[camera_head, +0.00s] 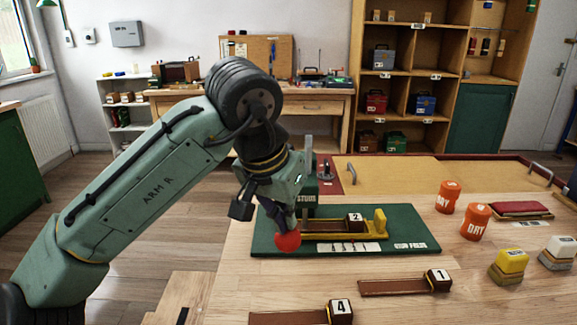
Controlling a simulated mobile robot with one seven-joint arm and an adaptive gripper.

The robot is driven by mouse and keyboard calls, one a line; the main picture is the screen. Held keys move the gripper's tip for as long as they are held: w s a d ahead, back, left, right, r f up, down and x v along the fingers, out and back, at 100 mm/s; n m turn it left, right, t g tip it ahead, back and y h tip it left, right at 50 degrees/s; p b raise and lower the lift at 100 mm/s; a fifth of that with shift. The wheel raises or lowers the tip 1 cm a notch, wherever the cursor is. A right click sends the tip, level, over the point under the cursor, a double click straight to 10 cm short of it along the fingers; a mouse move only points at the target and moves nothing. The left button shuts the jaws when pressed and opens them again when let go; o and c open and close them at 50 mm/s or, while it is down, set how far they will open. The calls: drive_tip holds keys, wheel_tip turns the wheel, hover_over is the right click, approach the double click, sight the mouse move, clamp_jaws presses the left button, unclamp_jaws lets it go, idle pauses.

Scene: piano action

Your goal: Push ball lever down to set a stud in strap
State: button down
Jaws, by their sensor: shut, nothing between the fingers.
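A red ball (287,241), the knob of the lever, shows at the front left of the green mat (420,240). My gripper (284,222) is shut and empty, pointing down at the top of the ball; I cannot tell whether it touches. The lever's bar is hidden behind my gripper. A dark green press body (307,199) marked "STUDS" stands just right of my wrist, partly covered by it. A brown strap (325,226) with a dark block marked 2 (355,222) lies in a yellow holder (380,221) on the mat. The strap's left end is hidden near the press.
Straps with blocks marked 1 (438,280) and 4 (340,312) lie on the wooden table in front.

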wheel_tip(320, 180, up, 15)
drive_tip(key=p, duration=0.9)
idle(0.5)
